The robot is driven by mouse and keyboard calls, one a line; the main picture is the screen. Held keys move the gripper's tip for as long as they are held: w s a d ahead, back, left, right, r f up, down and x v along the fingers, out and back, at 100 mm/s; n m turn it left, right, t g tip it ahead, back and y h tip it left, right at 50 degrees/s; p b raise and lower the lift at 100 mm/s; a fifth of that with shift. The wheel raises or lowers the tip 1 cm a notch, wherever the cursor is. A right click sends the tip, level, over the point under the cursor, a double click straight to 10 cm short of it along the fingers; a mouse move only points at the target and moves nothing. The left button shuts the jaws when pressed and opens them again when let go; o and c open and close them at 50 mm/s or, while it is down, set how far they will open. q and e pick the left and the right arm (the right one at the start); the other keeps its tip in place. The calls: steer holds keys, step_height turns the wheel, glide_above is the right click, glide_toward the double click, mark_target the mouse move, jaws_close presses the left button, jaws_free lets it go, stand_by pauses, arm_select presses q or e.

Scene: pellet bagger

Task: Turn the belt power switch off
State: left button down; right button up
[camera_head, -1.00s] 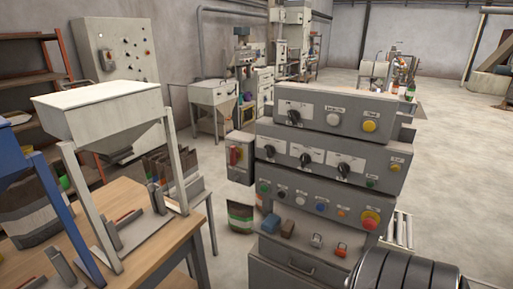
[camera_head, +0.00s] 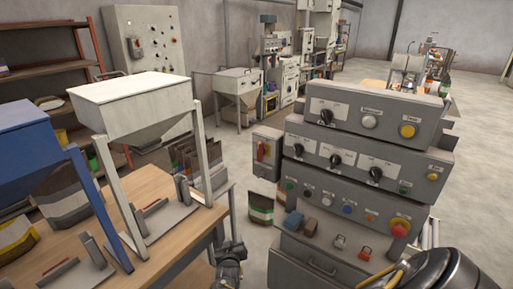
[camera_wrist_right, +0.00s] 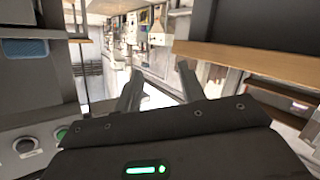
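A red-handled switch (camera_head: 263,151) sits on a small grey box at the left side of the grey control console (camera_head: 345,222). It looks like the power switch, but no label on it is readable, and its on or off position is too small to tell. My right gripper (camera_head: 229,246) is low in the head view, between the wooden table and the console, nearer than the switch and apart from it. In the right wrist view its two fingers (camera_wrist_right: 158,88) stand apart with nothing between them. My left gripper is out of view.
The console carries black knobs (camera_head: 335,160), coloured buttons and a red emergency-stop button (camera_head: 399,228). Small blocks lie on its ledge. A wooden table (camera_head: 150,186) with white and blue hopper stands fills the left. A bag (camera_head: 261,208) stands on the floor behind the gripper.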

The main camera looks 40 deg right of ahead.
steer(key=w+d+r+m+g+h, duration=0.1)
steer(key=w+d+r+m+h, duration=0.15)
steer(key=r, duration=0.75)
steer(key=w+d+r+m+g+h, duration=0.1)
steer(key=w+r+m+h, duration=0.15)
steer(key=r, duration=0.65)
steer(key=m+g+h+p, duration=0.1)
steer(key=m+g+h, duration=0.2)
steer(key=m+g, duration=0.25)
glide_toward(258, 149)
steer(key=shift+t, duration=0.45)
steer(key=b+x, duration=0.1)
steer(key=x, duration=0.7)
steer(key=shift+s+d, duration=0.1)
steer(key=shift+d, duration=0.05)
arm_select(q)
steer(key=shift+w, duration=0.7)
arm_select(e)
steer(key=shift+d+r, duration=0.15)
steer(key=shift+d, duration=0.4)
steer(key=shift+m, duration=0.25)
steer(key=shift+a, duration=0.1)
jaws_close()
